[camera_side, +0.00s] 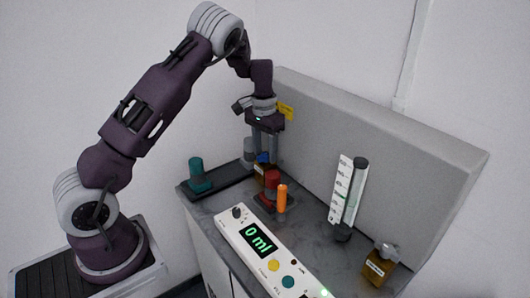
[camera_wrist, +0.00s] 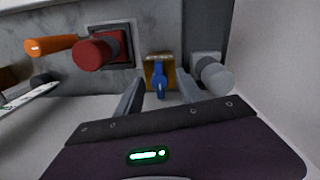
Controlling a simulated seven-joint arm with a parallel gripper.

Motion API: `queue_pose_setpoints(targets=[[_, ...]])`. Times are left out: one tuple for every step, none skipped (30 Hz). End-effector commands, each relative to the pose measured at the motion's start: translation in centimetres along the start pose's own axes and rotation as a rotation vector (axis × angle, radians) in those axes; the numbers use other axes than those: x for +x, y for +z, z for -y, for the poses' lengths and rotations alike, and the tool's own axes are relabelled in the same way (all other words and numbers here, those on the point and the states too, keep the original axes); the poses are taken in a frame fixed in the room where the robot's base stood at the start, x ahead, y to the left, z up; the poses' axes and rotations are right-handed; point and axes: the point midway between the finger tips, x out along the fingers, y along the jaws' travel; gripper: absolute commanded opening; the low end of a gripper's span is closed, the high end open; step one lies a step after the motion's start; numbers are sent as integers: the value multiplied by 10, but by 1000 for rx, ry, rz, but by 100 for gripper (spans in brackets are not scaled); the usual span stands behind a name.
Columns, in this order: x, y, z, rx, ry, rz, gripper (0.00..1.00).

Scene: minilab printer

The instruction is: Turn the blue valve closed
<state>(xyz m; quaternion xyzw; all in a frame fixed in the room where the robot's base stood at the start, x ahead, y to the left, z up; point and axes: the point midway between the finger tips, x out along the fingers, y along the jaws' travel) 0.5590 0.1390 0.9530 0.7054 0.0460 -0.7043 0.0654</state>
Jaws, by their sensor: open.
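The blue valve (camera_wrist: 160,80) shows in the wrist view as a blue handle in front of a yellow-brown block, midway between my fingers. In the side view only a bit of its blue (camera_side: 263,157) shows below my gripper (camera_side: 264,145); the fingers and arm hide part of it. In the wrist view my gripper (camera_wrist: 160,97) is open, with one finger on each side of the blue handle and a gap visible on both sides. I see no clear contact between fingers and handle.
A red knob (camera_side: 272,180) and an orange handle (camera_side: 282,197) stand close by. A teal knob (camera_side: 197,171) and a grey knob (camera_wrist: 216,76) are also near. The control panel reading 0 ml (camera_side: 259,241), a graduated cylinder (camera_side: 350,200) and a brown bottle (camera_side: 378,265) occupy the counter.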

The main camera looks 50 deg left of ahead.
Motion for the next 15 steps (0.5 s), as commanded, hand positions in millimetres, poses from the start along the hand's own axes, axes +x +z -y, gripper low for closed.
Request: queue_pose_setpoints(targets=[[4,0,0,1,-1,0,45],[5,0,0,1,-1,0,45],[7,0,0,1,-1,0,45],[7,0,0,1,-1,0,45],[7,0,0,1,-1,-1,45],[7,0,0,1,-1,-1,45],[7,0,0,1,-1,-1,45],[7,0,0,1,-1,-1,45],[7,0,0,1,0,-1,45],[7,0,0,1,0,-1,39],[7,0,0,1,0,-1,33],[7,0,0,1,0,-1,25],[7,0,0,1,0,-1,19],[7,0,0,1,0,-1,14],[7,0,0,1,0,-1,6]])
